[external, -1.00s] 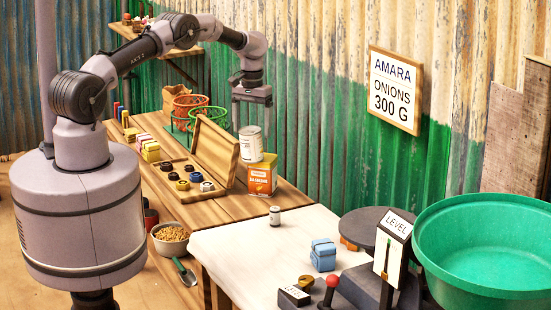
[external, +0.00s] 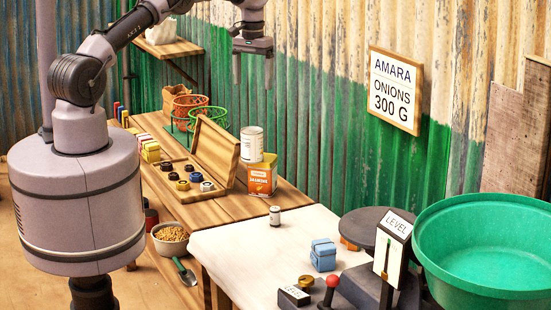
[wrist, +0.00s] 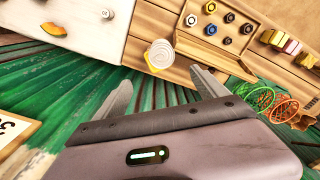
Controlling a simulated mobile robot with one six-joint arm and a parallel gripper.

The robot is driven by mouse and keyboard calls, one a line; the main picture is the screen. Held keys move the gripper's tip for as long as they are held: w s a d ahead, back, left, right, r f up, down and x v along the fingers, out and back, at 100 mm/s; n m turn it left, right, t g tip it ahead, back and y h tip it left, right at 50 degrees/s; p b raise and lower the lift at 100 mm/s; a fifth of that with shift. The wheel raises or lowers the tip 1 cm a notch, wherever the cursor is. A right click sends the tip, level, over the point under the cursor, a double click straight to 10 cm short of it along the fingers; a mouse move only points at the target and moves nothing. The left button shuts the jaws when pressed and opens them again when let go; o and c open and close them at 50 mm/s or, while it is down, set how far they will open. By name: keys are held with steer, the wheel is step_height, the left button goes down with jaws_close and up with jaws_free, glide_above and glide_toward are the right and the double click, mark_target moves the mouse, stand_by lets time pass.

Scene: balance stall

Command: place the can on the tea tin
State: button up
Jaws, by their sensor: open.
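The pale metal can (external: 251,145) stands upright on top of the orange tea tin (external: 262,180), towards the tin's left side in the external view. In the wrist view I see the can (wrist: 160,53) from above, with a yellow corner of the tin (wrist: 151,67) showing beside it. The can hides most of the tin there. My gripper (external: 252,85) is open and empty, well above the can and apart from it. Its two fingers show either side of the can in the wrist view (wrist: 160,80).
An open wooden box (external: 215,150) with several small weights stands left of the tin. Green and orange baskets (external: 208,118) are behind it.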

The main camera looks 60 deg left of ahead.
steer(key=s+d+r+m+t, duration=0.1)
steer(key=s+d+r, duration=0.15)
steer(key=r, duration=0.35)
steer(key=s+d+r+m, duration=0.1)
steer(key=d+r, duration=0.3)
steer(key=r, duration=0.3)
steer(key=s+d+r+m+t+y, duration=0.1)
steer(key=s+d+r+m, duration=0.1)
steer(key=s+d+r, duration=0.3)
steer(key=s+d+r+m+t+y, duration=0.1)
steer(key=s+d+r+m, duration=0.1)
steer(key=s+d+r, duration=0.35)
steer(key=s+d+f+m+t, duration=0.1)
steer(key=s+d+f+m, duration=0.1)
steer(key=s, duration=0.8)
steer(key=s+d+f+m+t, duration=0.1)
steer(key=s+d+f+m, duration=0.1)
steer(key=s, duration=0.9)
step_height(320, 180, down, 2)
steer(key=shift+s+d+f+m+t, duration=0.15)
steer(key=shift+m+t, duration=0.15)
steer(key=shift+m, duration=0.3)
steer(key=shift+f, duration=0.1)
